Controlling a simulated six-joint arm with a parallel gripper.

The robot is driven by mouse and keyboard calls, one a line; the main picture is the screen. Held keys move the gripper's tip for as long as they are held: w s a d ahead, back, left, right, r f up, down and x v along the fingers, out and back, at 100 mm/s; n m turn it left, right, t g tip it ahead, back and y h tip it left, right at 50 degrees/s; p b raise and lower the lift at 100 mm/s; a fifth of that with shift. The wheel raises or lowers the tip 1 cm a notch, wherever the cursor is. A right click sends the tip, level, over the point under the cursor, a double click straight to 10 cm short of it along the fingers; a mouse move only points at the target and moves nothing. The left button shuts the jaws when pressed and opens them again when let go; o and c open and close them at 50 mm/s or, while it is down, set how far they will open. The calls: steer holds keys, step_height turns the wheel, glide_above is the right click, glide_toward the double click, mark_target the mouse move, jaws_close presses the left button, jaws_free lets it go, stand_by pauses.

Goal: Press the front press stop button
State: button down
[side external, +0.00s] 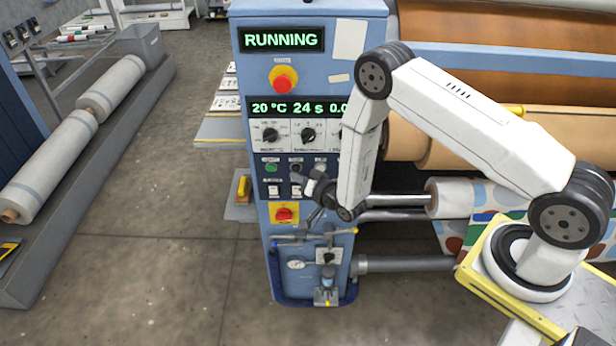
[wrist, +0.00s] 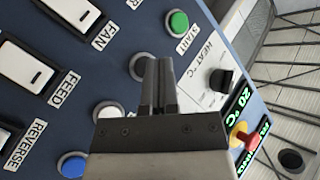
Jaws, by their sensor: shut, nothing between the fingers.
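The blue press panel (side external: 250,140) stands upright in the side view, its top display (side external: 281,40) reading RUNNING. A row of round buttons includes a green start button (side external: 271,167), also in the wrist view (wrist: 179,21). Beside it in the row is a ringed button (wrist: 138,67) partly covered by my fingers; its label is hidden, so I cannot confirm it is the stop button. My gripper (side external: 299,177) is shut and empty, close in front of the panel by this row. The wrist view shows its closed fingers (wrist: 158,72); contact with a button cannot be told.
White rocker switches (wrist: 28,66) and a blue button (wrist: 72,165) are nearby. Rollers with patterned material (side external: 452,198) are at right. The floor left of the panel is open.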

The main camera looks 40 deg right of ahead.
steer(key=shift+w+d, duration=0.6)
stand_by(2.0)
steer(key=shift+s+a, duration=0.6)
stand_by(0.5)
steer(key=shift+s+a, duration=1.75)
